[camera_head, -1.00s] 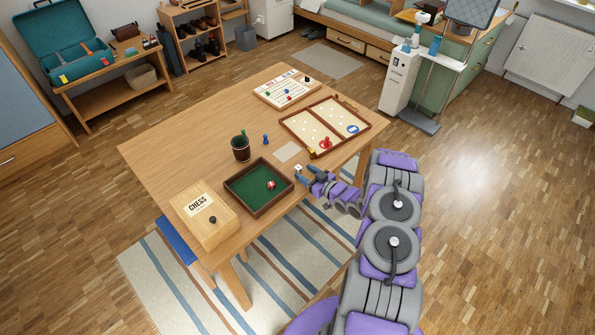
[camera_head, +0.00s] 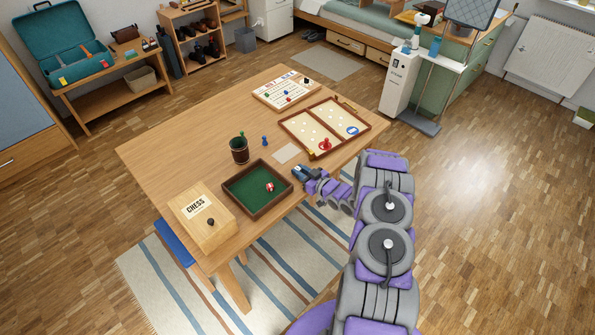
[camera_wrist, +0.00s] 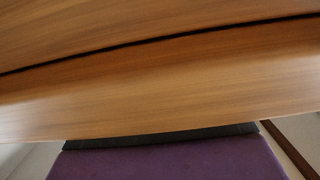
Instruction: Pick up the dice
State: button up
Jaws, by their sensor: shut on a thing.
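A red dice (camera_head: 270,187) lies inside the tray, apart from my gripper. In the wrist view, a purple part of my gripper fills the bottom and no dice shows.
The wooden table (camera_head: 185,145) holds a dark cup (camera_head: 239,151), a blue pawn (camera_head: 265,141), a chess box (camera_head: 215,222), a framed game board (camera_head: 325,122) and another board (camera_head: 286,90). The table edge (camera_wrist: 160,105) looms close in the wrist view.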

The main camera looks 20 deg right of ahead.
grip_shut()
